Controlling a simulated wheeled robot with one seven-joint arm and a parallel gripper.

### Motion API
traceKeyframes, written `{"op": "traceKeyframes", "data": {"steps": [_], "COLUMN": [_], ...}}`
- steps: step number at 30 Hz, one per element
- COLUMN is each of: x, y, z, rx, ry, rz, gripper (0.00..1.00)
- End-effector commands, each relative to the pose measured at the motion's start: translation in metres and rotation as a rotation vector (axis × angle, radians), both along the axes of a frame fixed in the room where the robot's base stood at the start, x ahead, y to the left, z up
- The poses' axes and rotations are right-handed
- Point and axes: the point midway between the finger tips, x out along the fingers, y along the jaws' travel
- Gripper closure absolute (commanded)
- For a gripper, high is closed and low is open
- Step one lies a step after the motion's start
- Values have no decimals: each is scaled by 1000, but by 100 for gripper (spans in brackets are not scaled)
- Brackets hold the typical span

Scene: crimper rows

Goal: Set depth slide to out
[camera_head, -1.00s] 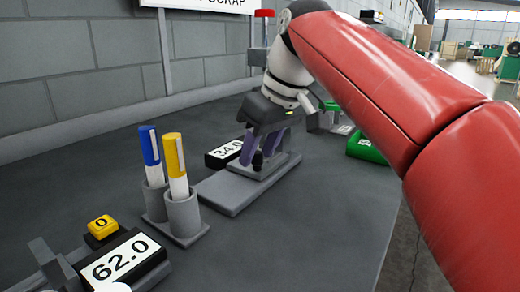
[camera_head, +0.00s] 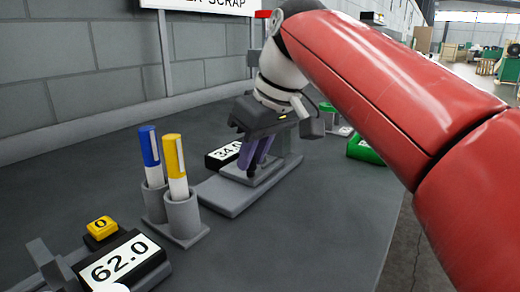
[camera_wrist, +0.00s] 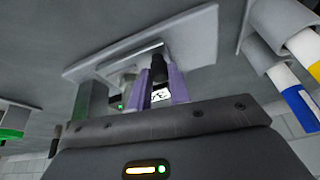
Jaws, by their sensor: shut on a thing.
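The grey fixture (camera_head: 226,196) stands on the bench, with a black and white display (camera_head: 223,155) reading about 34.0 behind it. My gripper (camera_head: 252,168) is over the fixture, its purple fingers pointing down. In the wrist view, my gripper (camera_wrist: 159,74) is shut on a small black knob (camera_wrist: 158,64), which I take for the depth slide's handle, one finger on each side. The slide's track and any markings are mostly hidden by the fingers and the gripper body.
Two grey cups (camera_head: 183,215) holding a blue marker (camera_head: 150,157) and a yellow marker (camera_head: 174,155) stand left of the fixture. A 62.0 display (camera_head: 119,261) and a yellow button (camera_head: 102,227) are at the front left. A green bin (camera_head: 364,149) is at right.

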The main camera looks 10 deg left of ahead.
Motion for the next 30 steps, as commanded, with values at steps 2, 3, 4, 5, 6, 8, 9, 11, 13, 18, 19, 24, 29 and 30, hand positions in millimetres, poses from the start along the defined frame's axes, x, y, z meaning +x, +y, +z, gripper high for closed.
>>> {"op": "traceKeyframes", "data": {"steps": [2,3,4,5,6,8,9,11,13,18,19,24,29,30], "x": [-16,-23,-28,-32,-39,-47,-51,-57,-61,-65,-65,-66,-65,-65], "y": [7,10,12,14,16,20,22,24,26,27,27,28,27,27], "z": [0,0,0,0,0,0,0,0,0,0,0,0,0,0], "rx": [1,1,1,0,1,1,1,1,1,2,2,2,2,2], "ry": [1,-1,0,0,1,0,1,1,0,1,1,3,2,3], "rz": [6,8,7,7,6,6,5,6,4,4,5,7,7,6], "gripper": [100,100,100,100,100,100,100,100,100,100,100,100,60,59]}}
